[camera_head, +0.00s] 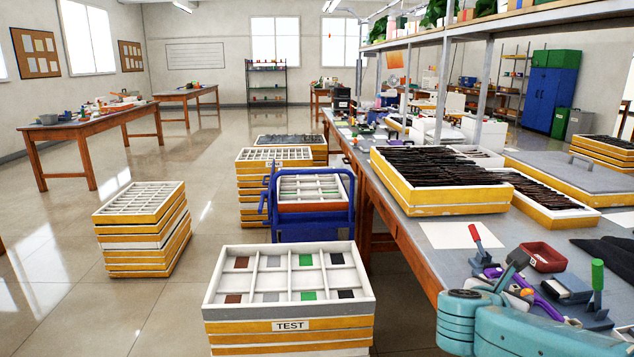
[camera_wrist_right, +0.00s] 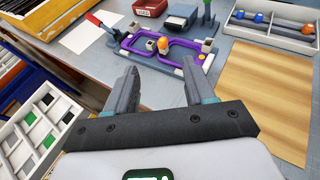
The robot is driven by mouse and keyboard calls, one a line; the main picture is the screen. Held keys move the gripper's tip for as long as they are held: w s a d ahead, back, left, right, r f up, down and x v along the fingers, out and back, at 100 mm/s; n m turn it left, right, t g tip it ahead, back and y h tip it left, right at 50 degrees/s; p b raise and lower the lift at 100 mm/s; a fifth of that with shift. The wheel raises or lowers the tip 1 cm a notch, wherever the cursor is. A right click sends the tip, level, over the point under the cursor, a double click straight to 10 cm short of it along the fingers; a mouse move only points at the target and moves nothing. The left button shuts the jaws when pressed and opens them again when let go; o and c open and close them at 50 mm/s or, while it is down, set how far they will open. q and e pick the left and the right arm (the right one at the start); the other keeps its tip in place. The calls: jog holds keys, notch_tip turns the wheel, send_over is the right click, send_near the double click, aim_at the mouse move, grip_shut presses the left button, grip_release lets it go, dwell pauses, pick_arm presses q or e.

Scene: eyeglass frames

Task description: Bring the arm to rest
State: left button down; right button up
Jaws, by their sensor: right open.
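My right gripper (camera_wrist_right: 160,75) is open and empty in the right wrist view, its two grey fingers apart above the grey bench top. Part of my teal right arm (camera_head: 530,332) shows at the lower right of the head view. Beyond the fingers, a purple eyeglass frame (camera_wrist_right: 188,43) lies in a holder on the bench, with an orange-and-white piece (camera_wrist_right: 163,44) at its middle. The frame is partly hidden by my arm in the head view (camera_head: 549,307). The fingers look apart from it. My left gripper is in neither view.
The white TEST tray (camera_head: 290,297) with coloured tiles tops a stack left of the bench. A red-handled clamp (camera_head: 475,237), a dark red bin (camera_head: 541,257) and yellow crates (camera_head: 437,199) stand on the bench. A brown sheet (camera_wrist_right: 268,95) lies right of the fingers.

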jog(key=s+a+f+n+y, duration=0.1)
jog(key=a+f+n+y, duration=0.4)
jog(key=f+n, duration=0.85)
jog(key=s+a+f+n+y, duration=0.1)
jog(key=a+f+n+y, duration=0.35)
jog(key=f+n, duration=0.9)
jog(key=s+a+f+n+g+y, duration=0.1)
jog(key=s+a+f+n+g, duration=0.1)
jog(key=s+a+f+n, duration=0.35)
jog(key=s+a+f+n+g+y, duration=0.2)
jog(key=s+a+f+n, duration=0.1)
jog(key=s+f, duration=0.45)
jog(key=s+a+f+n+g+y, duration=0.1)
jog(key=s+a+f+n+g, duration=0.2)
jog(key=s, duration=0.4)
jog(key=s+a+f+n+g+y, duration=0.1)
jog(key=s+f+n+g, duration=0.1)
jog(key=s+n, duration=0.45)
pick_arm(q)
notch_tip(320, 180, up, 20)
jog(key=p, duration=1.9)
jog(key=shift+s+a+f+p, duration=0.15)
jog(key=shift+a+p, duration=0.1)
jog(key=shift+p, duration=0.05)
pick_arm(e)
notch_tip(320, 180, up, 20)
jog(key=m, duration=0.1)
jog(key=shift+w+t, duration=0.25)
jog(key=shift+t, duration=0.05)
